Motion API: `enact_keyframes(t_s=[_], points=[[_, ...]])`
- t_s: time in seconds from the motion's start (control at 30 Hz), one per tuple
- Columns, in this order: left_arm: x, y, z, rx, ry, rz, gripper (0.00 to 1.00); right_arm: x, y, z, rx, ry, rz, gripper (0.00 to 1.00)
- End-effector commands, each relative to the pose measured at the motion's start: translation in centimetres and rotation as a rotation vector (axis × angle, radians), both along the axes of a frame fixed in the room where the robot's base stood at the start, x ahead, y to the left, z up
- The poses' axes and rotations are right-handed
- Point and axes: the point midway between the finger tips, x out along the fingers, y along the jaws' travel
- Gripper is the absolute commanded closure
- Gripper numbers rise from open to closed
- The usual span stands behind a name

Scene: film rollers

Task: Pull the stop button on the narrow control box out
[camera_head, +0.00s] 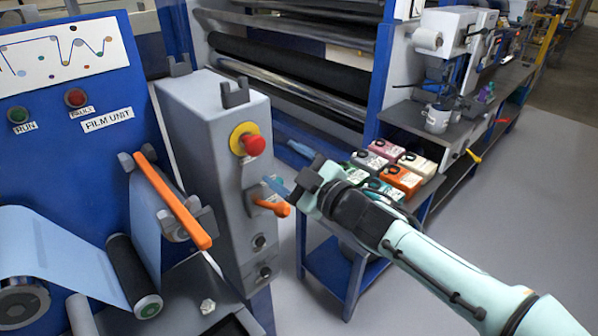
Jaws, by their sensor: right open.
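The narrow control box (205,150) is a tall grey box left of centre. The stop button (254,145) is a red mushroom head on a yellow round collar, high on the box's front face. Whether it is pressed in or out I cannot tell. My right gripper (279,166) comes in from the right. Its two blue fingers are open and empty, with one finger above the other. They point left toward the box, just right of and a little below the stop button, and look apart from it. My left gripper is not in view.
Below the button an orange-handled switch (268,203) and two dark knobs sit on the box. An orange bar (172,200) stands at the left, before a blue film unit panel (75,95). Several coloured boxes (400,178) lie on a bench behind my gripper. Grey floor is free at right.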

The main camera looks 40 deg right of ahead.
Motion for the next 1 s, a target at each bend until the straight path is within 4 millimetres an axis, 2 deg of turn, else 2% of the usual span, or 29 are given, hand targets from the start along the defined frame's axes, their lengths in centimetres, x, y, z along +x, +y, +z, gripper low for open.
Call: enact_keyframes(t_s=[0.1, 0.3, 1.0], points=[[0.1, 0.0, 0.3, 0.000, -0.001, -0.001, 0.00, -2.0, -0.1, 0.2, 0.000, -0.003, 0.001, 0.25], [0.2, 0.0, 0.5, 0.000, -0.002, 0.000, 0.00, -3.3, -0.2, 0.0, 0.001, 0.000, 0.000, 0.25], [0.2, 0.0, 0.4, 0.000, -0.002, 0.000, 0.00, -3.4, -0.3, 0.0, 0.000, 0.000, 0.000, 0.25]])
